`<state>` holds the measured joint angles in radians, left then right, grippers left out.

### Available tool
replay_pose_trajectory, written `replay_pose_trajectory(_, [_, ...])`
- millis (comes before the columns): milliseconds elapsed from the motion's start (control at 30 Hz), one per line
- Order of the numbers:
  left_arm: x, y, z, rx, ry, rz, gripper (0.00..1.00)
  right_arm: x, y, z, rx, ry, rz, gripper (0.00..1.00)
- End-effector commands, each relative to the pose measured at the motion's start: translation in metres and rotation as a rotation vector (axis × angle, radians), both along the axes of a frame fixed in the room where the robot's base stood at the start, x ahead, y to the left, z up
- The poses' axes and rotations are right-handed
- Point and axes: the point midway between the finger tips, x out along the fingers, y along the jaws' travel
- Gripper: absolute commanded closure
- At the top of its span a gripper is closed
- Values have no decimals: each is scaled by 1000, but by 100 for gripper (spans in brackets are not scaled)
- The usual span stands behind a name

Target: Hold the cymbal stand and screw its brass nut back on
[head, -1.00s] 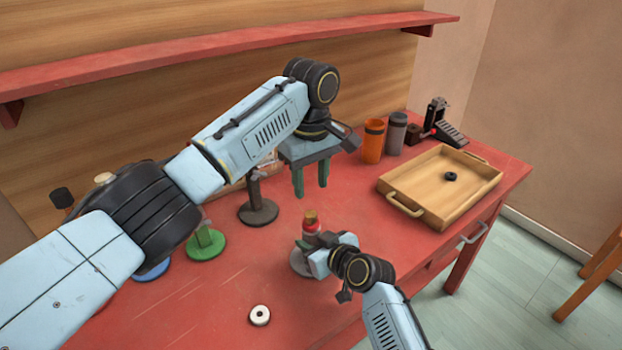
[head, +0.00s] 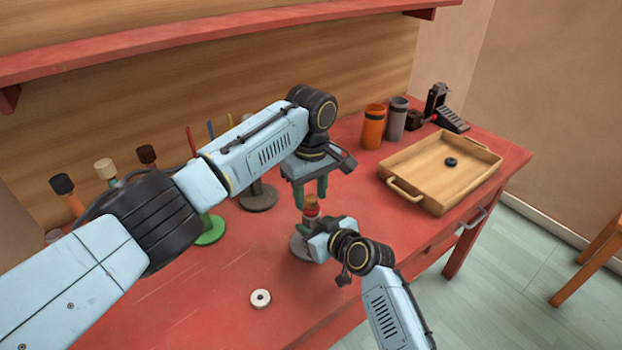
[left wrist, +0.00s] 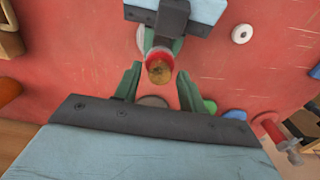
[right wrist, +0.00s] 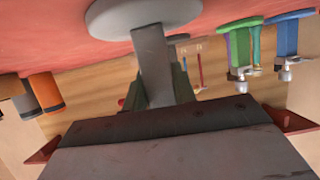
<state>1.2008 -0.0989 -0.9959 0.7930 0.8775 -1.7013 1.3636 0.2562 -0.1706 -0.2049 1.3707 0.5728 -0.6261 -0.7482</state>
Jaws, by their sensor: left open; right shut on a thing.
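The cymbal stand has a grey round base (head: 299,247) and stands upright on the red table. Its grey post (right wrist: 152,65) fills the right wrist view, with my right gripper (right wrist: 158,95) shut on it. At its top are a red ring (head: 310,211) and the brass nut (head: 310,200). From above, the left wrist view shows the nut (left wrist: 159,72) as a brass disc inside the red ring. I cannot tell whether it is threaded on. My left gripper (head: 312,190) points down, open and empty, its green fingertips just above and around the nut. Contact is not visible.
A white ring (head: 260,299) lies on the table in front. A wooden tray (head: 410,190) with a dark ring (head: 451,162) is at the right, near an orange cup (head: 374,126), a grey cup (head: 396,118) and a black pedal (head: 442,112). Other stands, one green-based (head: 210,232), are behind my left arm.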

Motion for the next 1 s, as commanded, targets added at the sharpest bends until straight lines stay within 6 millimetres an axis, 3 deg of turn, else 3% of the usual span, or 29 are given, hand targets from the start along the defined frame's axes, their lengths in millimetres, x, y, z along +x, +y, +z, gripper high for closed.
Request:
replay_pose_trajectory(367, [0,0,-6,-1,0,-1,59,-1,0,-1,-1,3,1,100])
replay_pose_trajectory(700, [0,0,-6,-1,0,-1,100,-1,0,-1,-1,3,1,100])
replay_pose_trajectory(867, [0,-1,-6,-1,0,-39,100,0,0,-1,-1,3,1,100])
replay_pose_trajectory(1000, [-1,-1,-7,-1,2,-221,100,0,0,-1,-1,2,1,100])
